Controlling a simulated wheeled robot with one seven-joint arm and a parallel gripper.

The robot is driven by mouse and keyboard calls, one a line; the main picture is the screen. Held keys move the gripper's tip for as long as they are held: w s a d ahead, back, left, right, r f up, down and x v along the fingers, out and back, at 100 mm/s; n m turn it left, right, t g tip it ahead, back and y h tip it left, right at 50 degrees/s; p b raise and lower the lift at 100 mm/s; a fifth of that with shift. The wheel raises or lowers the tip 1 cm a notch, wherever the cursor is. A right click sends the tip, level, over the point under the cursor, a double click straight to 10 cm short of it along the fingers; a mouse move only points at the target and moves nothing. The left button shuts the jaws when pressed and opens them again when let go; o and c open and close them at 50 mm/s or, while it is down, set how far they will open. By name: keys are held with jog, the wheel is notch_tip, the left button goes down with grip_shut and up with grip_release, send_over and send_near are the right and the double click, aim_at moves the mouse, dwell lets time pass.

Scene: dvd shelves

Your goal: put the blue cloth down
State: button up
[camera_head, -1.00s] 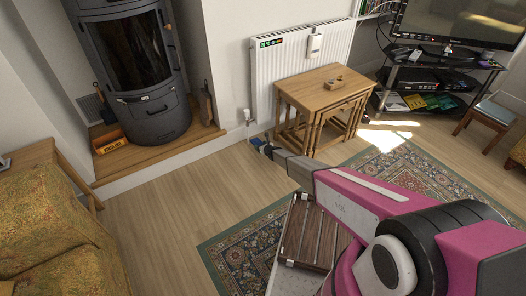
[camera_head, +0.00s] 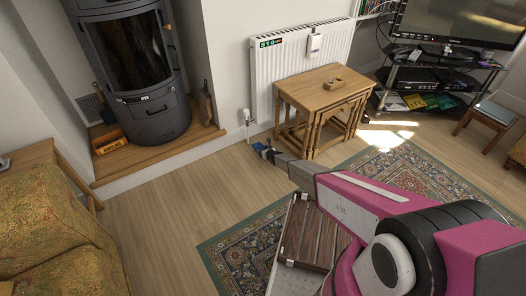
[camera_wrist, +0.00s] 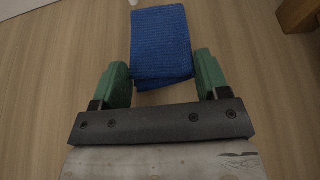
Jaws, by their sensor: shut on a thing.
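The blue cloth (camera_wrist: 161,42) is folded into a ribbed rectangle and sits between the green fingers of my gripper (camera_wrist: 162,72) in the wrist view. My gripper is shut on its near part, and the rest sticks out ahead of the fingertips. Wooden floor shows behind it. In the head view my gripper (camera_head: 265,150) is at the end of my pink arm, left of the nested wooden tables, with only a small bit of blue showing. I cannot tell whether the cloth touches the floor.
The nested wooden tables (camera_head: 322,92) stand close to the right of my gripper, before a white radiator (camera_head: 290,62). A stove (camera_head: 135,70) stands on a raised hearth at left. Bare floor (camera_head: 185,205) lies open left of the patterned rug (camera_head: 235,245).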

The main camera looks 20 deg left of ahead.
jog(key=shift+f, duration=0.4)
jog(key=o, duration=0.9)
